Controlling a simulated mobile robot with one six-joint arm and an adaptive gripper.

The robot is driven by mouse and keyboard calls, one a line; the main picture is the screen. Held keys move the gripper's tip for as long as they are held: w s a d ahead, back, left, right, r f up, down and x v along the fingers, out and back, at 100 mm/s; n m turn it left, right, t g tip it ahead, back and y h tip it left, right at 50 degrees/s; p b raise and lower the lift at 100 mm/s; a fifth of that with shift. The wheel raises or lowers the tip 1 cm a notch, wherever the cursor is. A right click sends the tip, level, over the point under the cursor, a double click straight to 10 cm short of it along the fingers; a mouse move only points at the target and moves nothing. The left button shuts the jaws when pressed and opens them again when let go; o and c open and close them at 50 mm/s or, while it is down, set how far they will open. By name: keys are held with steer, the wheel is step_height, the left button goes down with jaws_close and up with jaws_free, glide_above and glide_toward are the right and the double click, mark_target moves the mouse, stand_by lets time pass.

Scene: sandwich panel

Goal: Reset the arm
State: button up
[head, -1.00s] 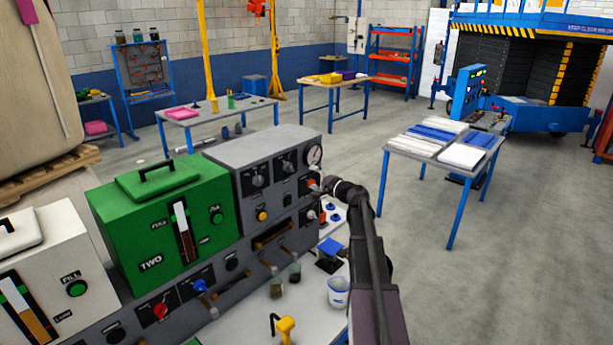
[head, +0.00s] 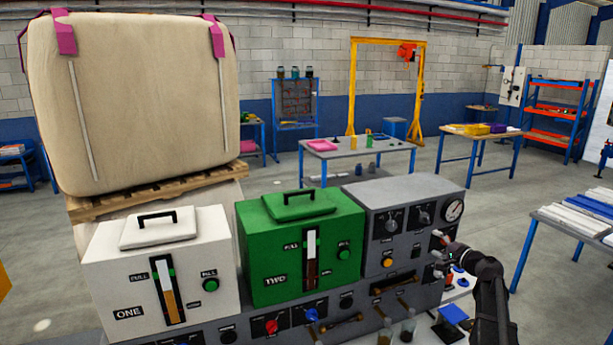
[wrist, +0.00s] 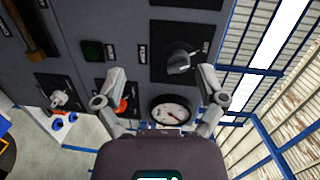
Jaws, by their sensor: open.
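My arm (head: 490,300) reaches up at the lower right of the head view, beside the right end of the grey control panel (head: 410,195). My gripper (head: 440,247) is close to the panel's right edge, below the round gauge (head: 454,210). In the wrist view my gripper (wrist: 160,85) is open, its two fingers spread apart with nothing between them. A dark rotary knob (wrist: 180,62) and the gauge (wrist: 170,110) show near the right finger. A red knob (wrist: 122,105) is partly hidden behind the left finger. I cannot tell whether a finger touches the panel.
A green unit marked TWO (head: 300,245) and a white unit marked ONE (head: 160,270) stand left of the panel. A table with white and blue slabs (head: 580,215) is at the right. Open floor (head: 500,215) lies between it and the panel.

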steer(key=s+a+f+n+g+b, duration=0.1)
steer(key=s+a+f+n+g, duration=0.4)
steer(key=a, duration=0.5)
steer(key=s+a+f+n+g+b, duration=0.1)
steer(key=s+a+f+n+g, duration=0.15)
steer(key=s+a+f, duration=0.6)
steer(key=s+a+f+n+g+h+b, duration=0.1)
steer(key=s+a+f+n+g+h, duration=0.1)
steer(key=s, duration=0.6)
steer(key=s+a+f+n+g+h, duration=0.2)
steer(key=s+a+f+g+h, duration=0.3)
steer(key=s, duration=0.3)
steer(key=shift+s+a+g+b, duration=0.2)
steer(key=shift+a+g+b, duration=0.15)
steer(key=shift+a, duration=0.15)
steer(key=shift+n, duration=0.25)
